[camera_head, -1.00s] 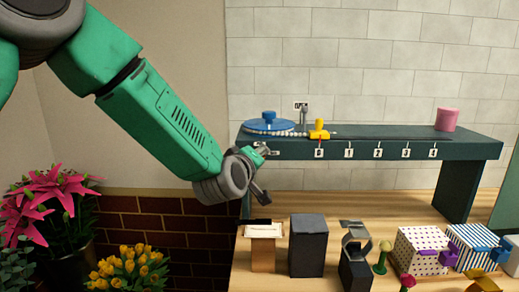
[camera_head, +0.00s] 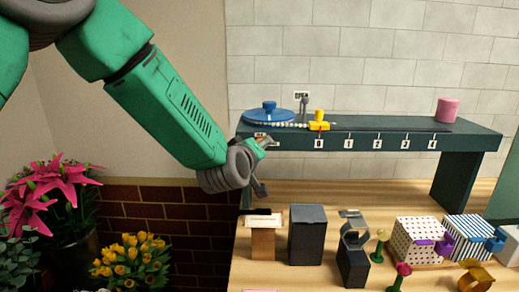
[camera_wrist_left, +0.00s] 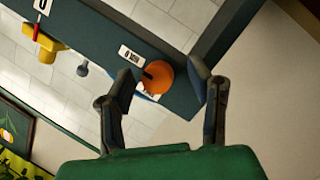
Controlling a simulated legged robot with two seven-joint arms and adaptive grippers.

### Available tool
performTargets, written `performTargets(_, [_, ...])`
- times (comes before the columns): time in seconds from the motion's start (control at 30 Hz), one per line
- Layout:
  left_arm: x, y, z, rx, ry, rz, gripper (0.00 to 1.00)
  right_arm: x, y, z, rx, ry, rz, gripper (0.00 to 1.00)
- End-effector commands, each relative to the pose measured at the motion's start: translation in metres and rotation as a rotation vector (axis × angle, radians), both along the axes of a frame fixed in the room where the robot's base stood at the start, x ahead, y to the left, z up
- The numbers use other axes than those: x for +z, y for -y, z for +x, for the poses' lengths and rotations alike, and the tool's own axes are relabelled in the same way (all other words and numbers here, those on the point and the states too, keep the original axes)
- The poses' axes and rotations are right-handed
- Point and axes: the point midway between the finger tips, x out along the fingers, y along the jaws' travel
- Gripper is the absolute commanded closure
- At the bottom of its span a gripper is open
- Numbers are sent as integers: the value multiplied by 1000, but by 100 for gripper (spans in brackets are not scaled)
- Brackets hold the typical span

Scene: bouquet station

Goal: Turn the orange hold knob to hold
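The orange hold knob (camera_wrist_left: 157,77) sits on the front face of a dark teal raised shelf (camera_wrist_left: 188,102), next to white labels, in the left wrist view. My left gripper (camera_wrist_left: 160,73) is open, with one finger on each side of the knob. I cannot tell whether either finger touches it. In the head view my left gripper (camera_head: 264,165) is at the left end of the shelf's front face, and the knob is mostly hidden there. My right gripper is in neither view.
Below stand a dark box (camera_head: 307,235), a card stand (camera_head: 263,238) and patterned boxes (camera_head: 418,240). Flowers (camera_head: 130,260) fill the lower left.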

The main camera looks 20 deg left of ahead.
Motion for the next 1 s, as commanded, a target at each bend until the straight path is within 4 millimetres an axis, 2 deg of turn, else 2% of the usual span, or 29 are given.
performTargets(0.23, [3,0,-1,0,6,-1,54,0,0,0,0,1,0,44])
performTargets(0.37, [5,0,-9,0,6,-2,54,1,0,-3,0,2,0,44])
performTargets(0.8, [20,0,-93,0,4,-1,54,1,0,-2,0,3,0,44])
performTargets(1.0, [23,1,-112,0,2,-1,54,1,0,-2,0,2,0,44])
